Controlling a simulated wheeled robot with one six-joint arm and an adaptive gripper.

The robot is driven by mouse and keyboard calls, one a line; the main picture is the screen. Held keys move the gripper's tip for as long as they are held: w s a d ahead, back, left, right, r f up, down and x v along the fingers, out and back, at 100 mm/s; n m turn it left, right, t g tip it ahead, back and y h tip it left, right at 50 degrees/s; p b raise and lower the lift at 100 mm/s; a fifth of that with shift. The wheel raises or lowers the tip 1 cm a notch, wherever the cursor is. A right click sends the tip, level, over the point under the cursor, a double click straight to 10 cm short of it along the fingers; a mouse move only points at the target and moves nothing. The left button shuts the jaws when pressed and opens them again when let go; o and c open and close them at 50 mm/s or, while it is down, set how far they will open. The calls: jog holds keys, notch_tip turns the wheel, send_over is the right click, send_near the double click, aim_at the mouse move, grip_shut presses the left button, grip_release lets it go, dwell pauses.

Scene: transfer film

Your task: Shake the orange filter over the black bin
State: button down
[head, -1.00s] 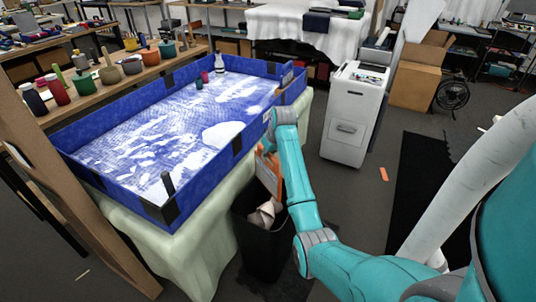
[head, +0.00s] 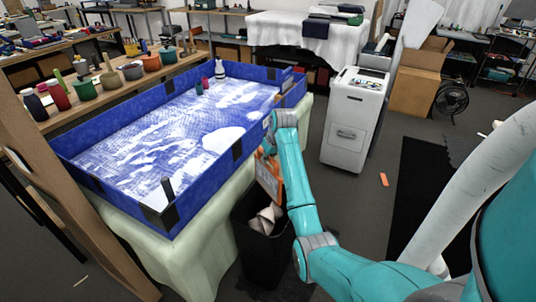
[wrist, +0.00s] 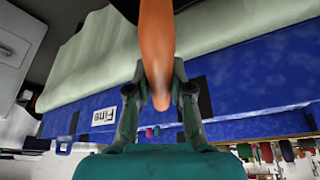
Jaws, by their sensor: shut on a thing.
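The orange filter (head: 268,176) shows in the head view as an orange-edged panel beside my teal arm, above the black bin (head: 262,254). In the wrist view, an orange part of the filter (wrist: 156,50) runs down from the top edge to between my fingers. My gripper (wrist: 158,92) is shut on this orange part. In the head view my gripper is mostly hidden behind my own arm. The bin stands on the floor and holds crumpled pale material (head: 265,218).
A blue-walled tray table (head: 205,183) with a pale green cloth (head: 190,262) stands left of the bin. A white cabinet (head: 352,125) stands at the back right. A wooden post (head: 75,190) rises at the left.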

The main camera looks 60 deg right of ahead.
jog(key=shift+f, duration=0.6)
jog(key=shift+r, duration=0.1)
jog(key=shift+r, duration=1.7)
jog(key=shift+f, duration=0.1)
jog(key=shift+f, duration=1.7)
jog(key=shift+s, duration=0.1)
